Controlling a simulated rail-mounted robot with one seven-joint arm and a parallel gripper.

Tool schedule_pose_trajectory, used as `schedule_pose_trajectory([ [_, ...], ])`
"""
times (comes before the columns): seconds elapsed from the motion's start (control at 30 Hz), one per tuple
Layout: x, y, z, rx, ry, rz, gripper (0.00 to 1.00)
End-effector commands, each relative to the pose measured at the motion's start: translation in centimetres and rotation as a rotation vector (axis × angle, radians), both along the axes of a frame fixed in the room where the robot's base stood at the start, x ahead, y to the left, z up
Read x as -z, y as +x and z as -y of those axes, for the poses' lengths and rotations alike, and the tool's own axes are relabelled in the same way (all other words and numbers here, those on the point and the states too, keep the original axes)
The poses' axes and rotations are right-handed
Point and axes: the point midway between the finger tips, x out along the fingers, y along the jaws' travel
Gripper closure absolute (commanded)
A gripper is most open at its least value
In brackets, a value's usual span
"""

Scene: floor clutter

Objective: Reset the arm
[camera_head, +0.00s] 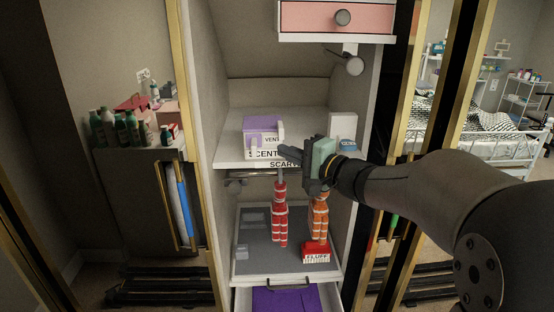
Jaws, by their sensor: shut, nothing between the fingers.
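My arm reaches in from the right across the front of an open wardrobe. My gripper (288,152) is at its end, pointing left, in front of a labelled shelf. The fingers are together and hold nothing that I can see. A red-and-white rolled or hanging item (280,215) shows just below the fingertips. An orange one (320,218) shows below the gripper body. Whether the gripper touches either of them I cannot tell. The gripper and wrist hide part of the shelf's label and edge.
A purple-and-white box (262,132) and a white box (342,126) stand on the shelf (230,158). A red box (316,250) lies below. An open drawer (243,299) holds purple cloth. A pink drawer (310,17) is above. Bottles (120,130) stand at left.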

Motion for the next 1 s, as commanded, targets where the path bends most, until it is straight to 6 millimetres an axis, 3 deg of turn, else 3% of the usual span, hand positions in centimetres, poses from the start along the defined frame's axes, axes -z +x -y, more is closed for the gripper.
schedule_pose_trajectory([
  [0.2, 0.2, -3.9, 3.9, 0.007, 0.0, 0.0, 1.0],
  [0.4, 0.1, -6.1, 6.0, 0.005, -0.001, -0.001, 1.0],
  [0.53, 0.2, -6.8, 6.5, -0.001, -0.006, -0.007, 1.0],
  [0.63, 1.1, -8.0, 5.2, -0.049, -0.051, -0.053, 1.0],
  [0.77, 4.6, -11.8, 1.6, -0.193, -0.219, -0.199, 1.0],
  [0.83, 7.3, -15.0, 0.0, -0.287, -0.358, -0.297, 1.0],
  [0.93, 11.1, -19.9, -0.7, -0.41, -0.589, -0.425, 1.0],
  [1.0, 13.3, -23.0, -0.1, -0.478, -0.764, -0.492, 1.0],
])
